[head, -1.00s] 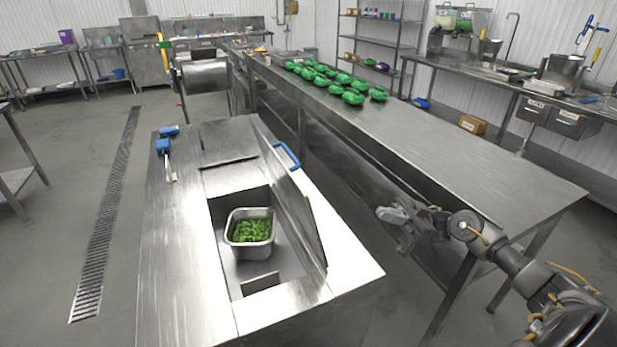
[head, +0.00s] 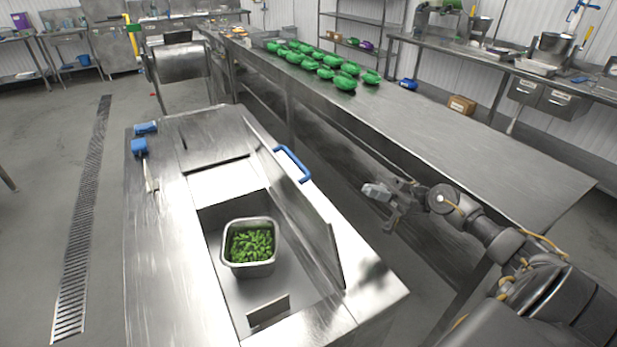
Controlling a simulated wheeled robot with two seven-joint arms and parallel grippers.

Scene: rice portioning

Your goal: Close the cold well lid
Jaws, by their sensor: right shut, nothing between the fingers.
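The cold well lid (head: 303,226) is a steel panel standing up, tilted open, along the right side of the well in the steel counter. A blue handle (head: 293,164) is on its far outer side. The open cold well (head: 228,290) holds a steel pan (head: 250,269) of green pieces. My right gripper (head: 378,205) is to the right of the counter, apart from the lid and its handle, and is shut with nothing in it. My left gripper is not in view.
A long steel table (head: 430,135) with several green bundles (head: 318,64) runs along the right, behind my right arm. Blue-handled tools (head: 141,150) lie on the counter's far left. The floor left of the counter is clear apart from a drain grate (head: 83,215).

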